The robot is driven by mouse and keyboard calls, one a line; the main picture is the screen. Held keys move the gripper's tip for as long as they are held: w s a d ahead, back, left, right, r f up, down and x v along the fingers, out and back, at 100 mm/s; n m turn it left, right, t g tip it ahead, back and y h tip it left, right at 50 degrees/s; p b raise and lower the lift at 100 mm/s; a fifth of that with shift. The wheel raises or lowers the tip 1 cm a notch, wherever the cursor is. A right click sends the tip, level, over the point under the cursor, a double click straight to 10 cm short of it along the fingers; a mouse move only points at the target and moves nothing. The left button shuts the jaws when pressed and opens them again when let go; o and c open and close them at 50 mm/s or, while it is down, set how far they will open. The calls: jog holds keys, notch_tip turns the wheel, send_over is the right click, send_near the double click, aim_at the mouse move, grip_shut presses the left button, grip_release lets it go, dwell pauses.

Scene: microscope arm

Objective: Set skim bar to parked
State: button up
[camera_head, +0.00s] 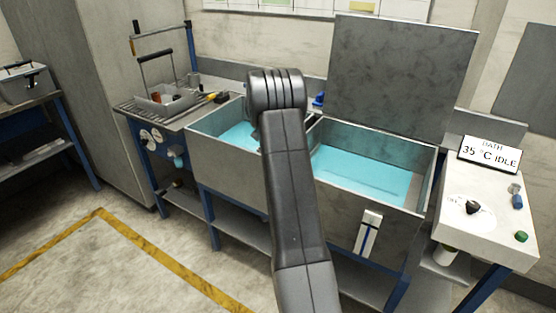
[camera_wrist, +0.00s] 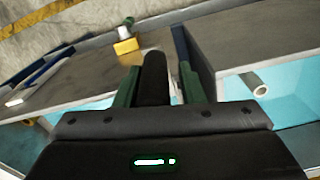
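I cannot pick out the skim bar for certain. My gripper (camera_wrist: 158,75) shows in the wrist view, its green fingers apart. A dark, rounded bar (camera_wrist: 155,80) stands between them, with narrow gaps at its sides. I cannot tell whether it is the skim bar or how it is fixed. In the head view my arm hides the gripper and the middle of the tank (camera_head: 235,168). The tank has two basins of blue water (camera_head: 362,178), which also show on both sides in the wrist view (camera_wrist: 235,90).
A raised grey lid (camera_head: 400,75) stands behind the right basin. A white and blue lever (camera_head: 368,232) is on the tank front. A control box (camera_head: 485,215) with a "35 °C IDLE" sign (camera_head: 488,154) is at right. A tool bench (camera_head: 185,115) is at left. The floor at front left is clear.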

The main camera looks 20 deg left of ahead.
jog(key=shift+o, duration=0.7)
jog(key=shift+a+f, duration=0.1)
notch_tip(320, 180, up, 14)
jog(key=shift+f+b, duration=0.1)
jog(key=shift+b, duration=0.6)
notch_tip(320, 180, down, 14)
jog(key=shift+r+p, duration=0.15)
jog(key=shift+p, duration=0.55)
jog(key=shift+s+d, duration=0.1)
jog(key=shift+d, duration=0.2)
